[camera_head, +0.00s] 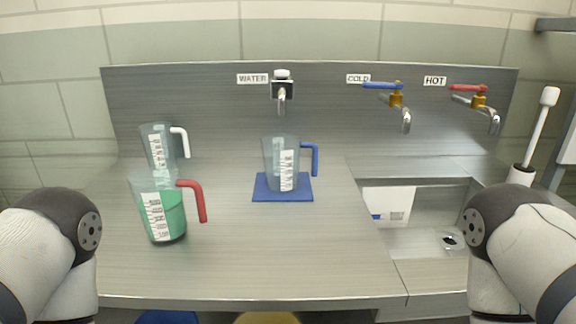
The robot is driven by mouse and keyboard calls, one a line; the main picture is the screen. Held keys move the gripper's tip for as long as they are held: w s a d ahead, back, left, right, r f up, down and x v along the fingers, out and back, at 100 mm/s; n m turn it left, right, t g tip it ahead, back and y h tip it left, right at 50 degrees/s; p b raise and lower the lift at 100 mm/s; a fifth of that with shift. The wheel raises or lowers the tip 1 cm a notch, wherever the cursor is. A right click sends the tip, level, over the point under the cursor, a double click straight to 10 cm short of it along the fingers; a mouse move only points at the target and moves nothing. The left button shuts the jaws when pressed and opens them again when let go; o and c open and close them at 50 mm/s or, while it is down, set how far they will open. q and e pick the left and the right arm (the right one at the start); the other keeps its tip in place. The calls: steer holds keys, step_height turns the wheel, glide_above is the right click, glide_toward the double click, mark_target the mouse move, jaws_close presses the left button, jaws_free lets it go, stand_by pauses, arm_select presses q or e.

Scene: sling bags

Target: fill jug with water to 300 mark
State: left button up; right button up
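A clear jug with a blue handle (281,163) stands upright on a blue mat (268,196), below the tap labelled WATER (282,92). It has a white scale strip, and I see no clear liquid level in it. A jug with a red handle (172,212) holds green liquid at the left front of the counter. A jug with a white handle (157,146) stands behind it and looks empty. Parts of my two arms show at the lower left and lower right edges. Neither gripper is in the picture.
A COLD tap with a blue lever (383,86) and a HOT tap with a red lever (468,88) are over the sink (425,240) at right. A white brush (535,130) stands right of the sink. The steel counter (290,255) is clear at front centre.

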arm_select(q)
jaws_close()
stand_by(1.1)
